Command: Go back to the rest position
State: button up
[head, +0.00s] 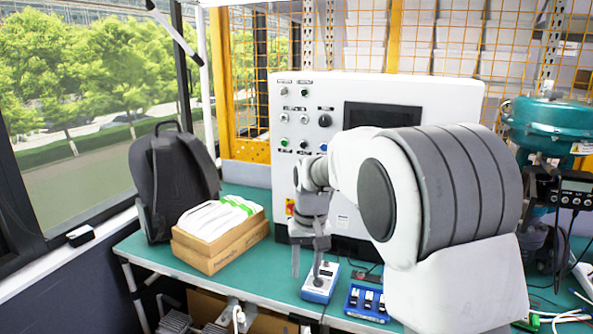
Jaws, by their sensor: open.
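My gripper (307,272) points down over the front part of the green table (250,280), left of my large forearm. Its two fingers are apart, and I see nothing between them. A small blue and white device (318,288) lies just below and right of the fingertips. I cannot tell whether the right finger touches it. My arm covers the middle right of the view and hides part of the control panel and table.
A white control panel (300,150) with knobs and a dark screen (375,115) stands behind my arm. A blue tray (362,305) sits right of the device. A cardboard box (225,250) and black backpack (175,185) stand left. A teal valve actuator (548,125) is at right.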

jog(key=s+d+r+t+p, duration=0.1)
jog(key=s+d+r, duration=0.3)
jog(key=s+r, duration=0.3)
jog(key=s+d+r+t+p, duration=0.1)
jog(key=s+d+r, duration=0.2)
jog(key=s, duration=0.7)
jog(key=s+d+r+m+t+p, duration=0.1)
jog(key=s+d, duration=0.4)
jog(key=s, duration=0.6)
notch_tip(320, 180, up, 2)
jog(key=shift+r+t+h+p, duration=0.2)
jog(key=shift+t+h+p, duration=0.1)
jog(key=shift+t+p, duration=0.4)
